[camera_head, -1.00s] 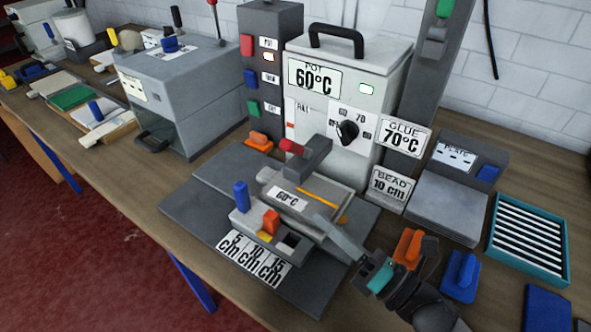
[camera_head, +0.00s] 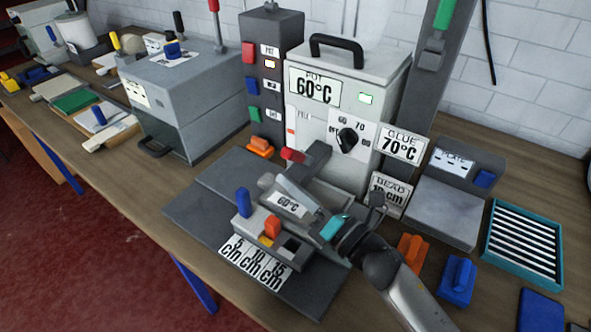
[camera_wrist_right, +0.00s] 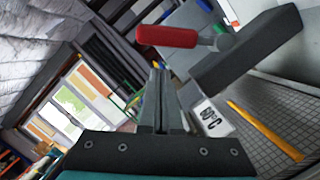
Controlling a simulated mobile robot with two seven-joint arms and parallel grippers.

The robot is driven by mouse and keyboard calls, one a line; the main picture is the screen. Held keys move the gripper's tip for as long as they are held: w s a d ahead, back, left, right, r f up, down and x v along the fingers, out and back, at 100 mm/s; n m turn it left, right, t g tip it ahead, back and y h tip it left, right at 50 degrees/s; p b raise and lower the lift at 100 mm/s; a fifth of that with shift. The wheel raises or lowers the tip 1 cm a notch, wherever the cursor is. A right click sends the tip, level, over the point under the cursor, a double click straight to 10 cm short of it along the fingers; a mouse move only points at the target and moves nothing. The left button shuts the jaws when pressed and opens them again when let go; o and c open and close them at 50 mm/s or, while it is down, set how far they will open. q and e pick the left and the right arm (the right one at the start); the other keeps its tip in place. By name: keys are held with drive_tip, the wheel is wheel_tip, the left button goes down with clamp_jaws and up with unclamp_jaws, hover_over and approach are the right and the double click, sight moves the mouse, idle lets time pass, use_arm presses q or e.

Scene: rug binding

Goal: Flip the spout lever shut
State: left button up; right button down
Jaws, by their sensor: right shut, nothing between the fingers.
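The spout lever has a red handle (camera_head: 292,155) and sits at the dark grey spout (camera_head: 317,160) on the front of the white glue pot (camera_head: 340,105). In the right wrist view the red handle (camera_wrist_right: 166,36) shows just beyond the fingertips, with the dark spout (camera_wrist_right: 245,50) to its right. My right gripper (camera_head: 268,183) is shut and empty, reaching over the grey tray just in front of and below the lever. I see a small gap between its tips and the handle in the head view; contact cannot be told. My left gripper is not in view.
Under my right arm lies a grey plate with a stop block carrying a blue peg (camera_head: 243,202) and an orange tab (camera_head: 272,228). A grey box machine (camera_head: 180,95) stands to the left. The bead sign (camera_head: 389,192) and an orange clamp (camera_head: 410,252) are close to my arm.

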sight(297, 157)
drive_tip(key=shift+w+d+r, duration=0.45)
drive_tip(key=shift+w+r, duration=0.1)
drive_tip(key=shift+r, duration=0.2)
drive_tip(key=shift+d+r+m+p, duration=0.1)
drive_tip(key=shift+r+m+p, duration=0.25)
drive_tip(key=shift+p, duration=0.45)
drive_tip(key=shift+w+m, duration=0.1)
drive_tip(key=shift+m, duration=0.15)
drive_tip(key=w+r+m+p, duration=0.1)
drive_tip(key=m+p, duration=0.1)
drive_tip(key=p, duration=0.1)
drive_tip(key=w+d+r+m+h+p, duration=0.1)
drive_tip(key=m+p, duration=0.2)
drive_tip(key=w+d+r+m+h+p, duration=0.1)
drive_tip(key=m+p, duration=0.1)
drive_tip(key=p, duration=0.1)
drive_tip(key=shift+d+r+p, duration=0.1)
drive_tip(key=shift+r+p, duration=0.2)
drive_tip(key=shift+p, duration=0.1)
drive_tip(key=shift+w+d+r, duration=0.1)
